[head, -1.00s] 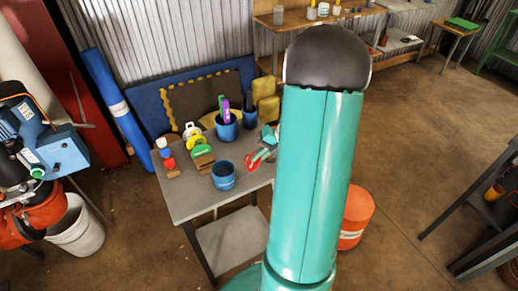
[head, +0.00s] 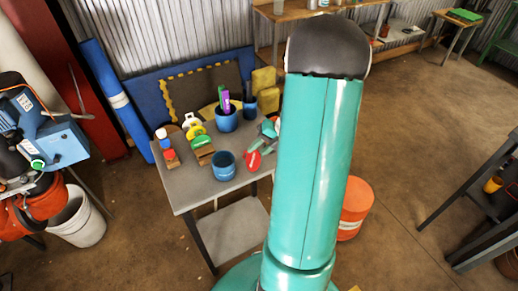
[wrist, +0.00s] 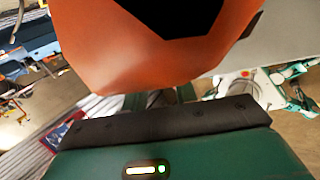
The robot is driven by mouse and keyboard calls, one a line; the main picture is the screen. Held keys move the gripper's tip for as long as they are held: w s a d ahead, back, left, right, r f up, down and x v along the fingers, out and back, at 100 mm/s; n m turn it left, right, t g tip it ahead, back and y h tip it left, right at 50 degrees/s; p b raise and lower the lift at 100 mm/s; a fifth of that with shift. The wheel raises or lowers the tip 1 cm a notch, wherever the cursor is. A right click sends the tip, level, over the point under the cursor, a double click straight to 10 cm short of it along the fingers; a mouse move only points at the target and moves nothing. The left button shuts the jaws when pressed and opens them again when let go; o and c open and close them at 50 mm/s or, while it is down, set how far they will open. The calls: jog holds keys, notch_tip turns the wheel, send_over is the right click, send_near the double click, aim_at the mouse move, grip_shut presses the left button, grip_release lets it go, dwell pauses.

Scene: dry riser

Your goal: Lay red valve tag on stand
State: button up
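The red valve tag (head: 253,160) shows in the head view as a red disc with pale marks, over the right part of the grey table (head: 190,195). My gripper (head: 263,148), teal and grey, is at the tag's upper right, partly hidden behind my arm. In the wrist view a large orange-red surface (wrist: 120,60) with a black opening fills the space beyond my gripper's dark edge (wrist: 165,122); it looks like the tag, held. The fingertips are not clear. A small wooden stand (head: 206,158), with green, yellow and white rings behind it, lies left of the tag.
A blue cup (head: 224,168) stands between the stand and the tag. Blue pots (head: 226,121) with tools stand behind. Another wooden block (head: 172,163) with red, blue and white pieces is at the left. The table's front left is clear. An orange bucket (head: 354,208) is right of my arm.

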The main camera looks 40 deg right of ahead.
jog(key=v, duration=0.7)
dwell(0.7)
jog(key=shift+f, duration=0.1)
dwell(0.3)
jog(key=w+a+r+n+g+h, duration=0.1)
jog(key=a+r+n, duration=0.5)
jog(key=a+n, duration=0.45)
jog(key=a+r+n+g+h, duration=0.1)
jog(key=a+r+n+h, duration=0.1)
jog(key=a+r+n, duration=0.65)
jog(key=s+a+r+n+t+h, duration=0.1)
jog(key=s+a+n, duration=0.2)
jog(key=n, duration=0.9)
jog(key=s+a+r+n+t+h, duration=0.1)
jog(key=s+a+n, duration=0.3)
jog(key=a+n, duration=0.5)
jog(key=r+n+h, duration=0.1)
jog(key=n, duration=0.3)
jog(key=shift+a, duration=0.4)
jog(key=shift+s+d+r, duration=0.1)
jog(key=shift+d, duration=0.05)
